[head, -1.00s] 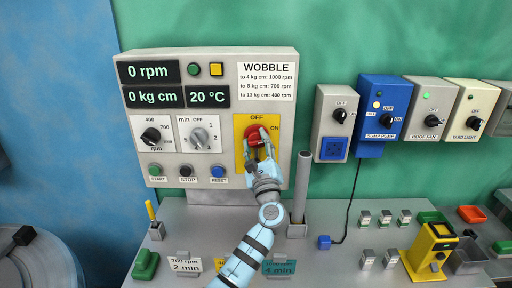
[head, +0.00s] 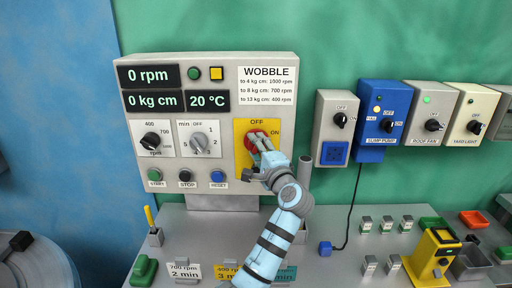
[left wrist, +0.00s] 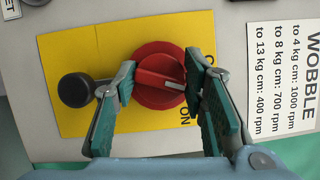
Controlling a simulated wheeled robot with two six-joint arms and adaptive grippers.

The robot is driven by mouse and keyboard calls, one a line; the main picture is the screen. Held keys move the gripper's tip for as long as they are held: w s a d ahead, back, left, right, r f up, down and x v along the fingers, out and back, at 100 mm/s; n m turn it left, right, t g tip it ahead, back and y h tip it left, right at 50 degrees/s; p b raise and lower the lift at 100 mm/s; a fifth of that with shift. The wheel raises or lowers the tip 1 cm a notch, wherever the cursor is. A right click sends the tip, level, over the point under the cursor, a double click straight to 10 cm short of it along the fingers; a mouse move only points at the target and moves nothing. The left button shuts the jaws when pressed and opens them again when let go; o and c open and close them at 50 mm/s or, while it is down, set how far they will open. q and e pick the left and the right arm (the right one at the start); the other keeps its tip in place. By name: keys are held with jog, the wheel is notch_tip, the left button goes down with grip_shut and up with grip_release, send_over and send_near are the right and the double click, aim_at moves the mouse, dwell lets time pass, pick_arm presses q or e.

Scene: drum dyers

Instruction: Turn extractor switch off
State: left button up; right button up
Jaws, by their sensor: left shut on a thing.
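The red rotary switch (head: 257,138) sits on a yellow plate (head: 241,128) marked OFF at the top and ON at the right, on the grey WOBBLE panel. No extractor label is readable. My left gripper (head: 260,142) reaches it from the lower right. My right gripper is not in view.
A black round knob (left wrist: 75,90) stands out beside the switch, close to one finger. A grey upright tube (head: 304,170) stands right of my arm. Other switch boxes, including the blue sump pump box (head: 384,115), are further right. Small cards and blocks stand on the bench below.

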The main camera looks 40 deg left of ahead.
pick_arm(q)
jog(key=shift+r+n+g+h+p, duration=0.15)
jog(key=shift+n+h+p, duration=0.3)
jog(key=shift+n, duration=0.5)
jog(key=shift+r+n+g+h+p, duration=0.15)
jog(key=shift+n+h+p, duration=0.25)
jog(key=shift+n, duration=0.55)
jog(key=o, duration=1)
jog(key=shift+w+f, duration=0.1)
jog(key=shift+o, duration=0.8)
jog(key=shift+w+f, duration=0.1)
jog(key=shift+w, duration=0.05)
jog(key=v, duration=0.7)
jog(key=shift+d, duration=0.3)
jog(key=shift+a, duration=0.15)
